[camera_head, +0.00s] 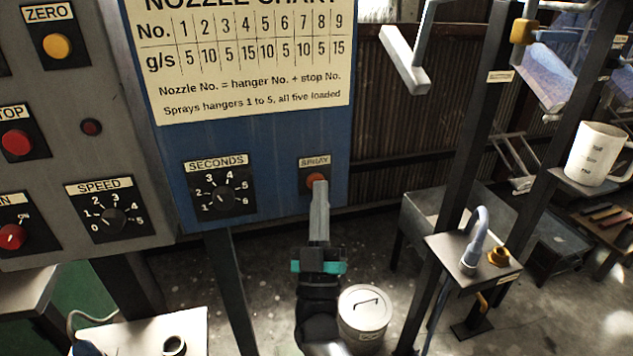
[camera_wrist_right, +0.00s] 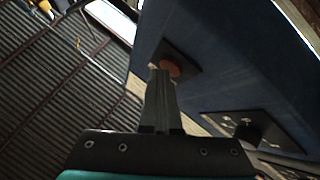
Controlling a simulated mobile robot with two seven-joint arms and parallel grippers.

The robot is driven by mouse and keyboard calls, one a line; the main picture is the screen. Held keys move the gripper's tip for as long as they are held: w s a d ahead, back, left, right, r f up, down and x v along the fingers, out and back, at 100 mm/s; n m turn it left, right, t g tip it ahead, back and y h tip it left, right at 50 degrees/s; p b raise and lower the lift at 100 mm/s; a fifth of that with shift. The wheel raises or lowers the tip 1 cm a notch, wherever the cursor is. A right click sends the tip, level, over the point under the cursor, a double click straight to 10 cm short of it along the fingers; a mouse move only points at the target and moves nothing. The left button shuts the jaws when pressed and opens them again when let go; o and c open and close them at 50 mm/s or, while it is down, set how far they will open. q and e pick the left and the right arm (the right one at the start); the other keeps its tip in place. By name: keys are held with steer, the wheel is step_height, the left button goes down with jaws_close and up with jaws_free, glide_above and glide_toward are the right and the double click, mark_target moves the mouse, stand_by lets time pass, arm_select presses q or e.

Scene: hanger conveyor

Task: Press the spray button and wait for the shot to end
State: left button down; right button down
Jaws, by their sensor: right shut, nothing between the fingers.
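The orange spray button (camera_head: 315,180) sits under the SPRAY label on the lower right of the blue panel. My right gripper (camera_head: 320,186) is shut and empty, with its fingertips at the lower part of the button in the head view. In the right wrist view the shut fingers (camera_wrist_right: 161,74) reach up to the orange button (camera_wrist_right: 183,66) and cover part of its left side. I cannot tell whether the tips touch it or press it in. The seconds dial (camera_head: 222,197) is left of the button. My left gripper is not in view.
A grey panel at left carries a speed dial (camera_head: 113,219) and a red button (camera_head: 15,142). A nozzle chart (camera_head: 245,60) is above the button. A lidded bin (camera_head: 364,312) stands on the floor below. A stand with a hose (camera_head: 474,262) and a white jug (camera_head: 597,153) are at right.

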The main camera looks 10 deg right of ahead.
steer(key=shift+s+p, duration=0.45)
steer(key=shift+s, duration=0.35)
steer(key=s+p, duration=0.2)
steer(key=s, duration=0.3)
steer(key=shift+d+p, duration=0.1)
steer(key=shift+p, duration=0.25)
